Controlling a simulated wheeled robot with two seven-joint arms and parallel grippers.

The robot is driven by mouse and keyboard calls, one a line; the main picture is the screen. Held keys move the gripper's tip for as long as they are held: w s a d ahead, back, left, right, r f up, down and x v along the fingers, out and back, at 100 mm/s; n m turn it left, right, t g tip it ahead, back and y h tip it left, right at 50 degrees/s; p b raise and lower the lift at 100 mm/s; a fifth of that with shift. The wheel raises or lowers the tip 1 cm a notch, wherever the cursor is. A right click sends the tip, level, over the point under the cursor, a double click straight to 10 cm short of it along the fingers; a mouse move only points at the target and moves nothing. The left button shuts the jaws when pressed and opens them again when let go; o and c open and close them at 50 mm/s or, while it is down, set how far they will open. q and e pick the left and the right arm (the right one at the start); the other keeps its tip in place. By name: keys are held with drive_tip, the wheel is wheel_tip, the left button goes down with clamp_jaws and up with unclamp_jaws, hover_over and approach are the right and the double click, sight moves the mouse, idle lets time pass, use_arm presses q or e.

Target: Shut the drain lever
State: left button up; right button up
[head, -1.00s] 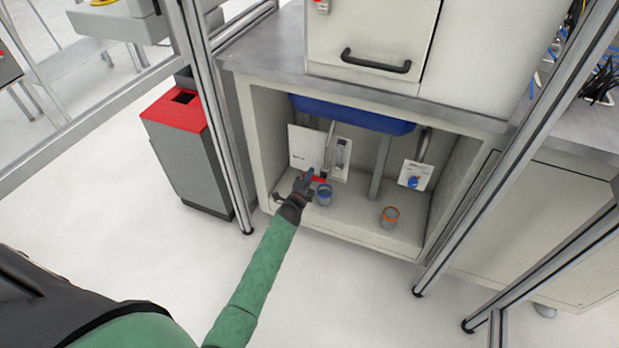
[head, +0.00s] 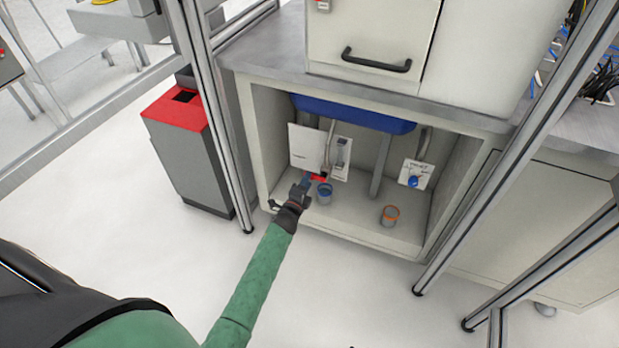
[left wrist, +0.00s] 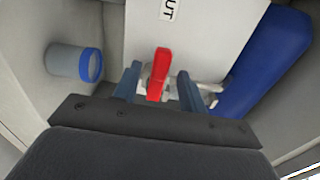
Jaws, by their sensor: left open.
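The red drain lever (left wrist: 159,73) shows in the left wrist view, between and just beyond the two blue fingers of my left gripper (left wrist: 160,88). In the head view the lever (head: 318,178) is a small red patch low on the left white panel (head: 305,145) in the open cabinet. My left gripper (head: 305,183) is inside the cabinet's front opening, just in front of the lever, fingers apart with the lever in the gap. I cannot tell whether a finger touches it. My right gripper is not in view.
A blue-rimmed cup (head: 324,194) stands right beside my left gripper. An orange-rimmed cup (head: 390,216) stands farther right on the cabinet floor. A grey pipe (head: 380,165) and a panel with a blue knob (head: 413,181) are behind. A blue basin (head: 350,113) hangs above.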

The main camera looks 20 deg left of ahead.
use_arm(q)
drive_tip(key=s, duration=0.4)
idle(0.4)
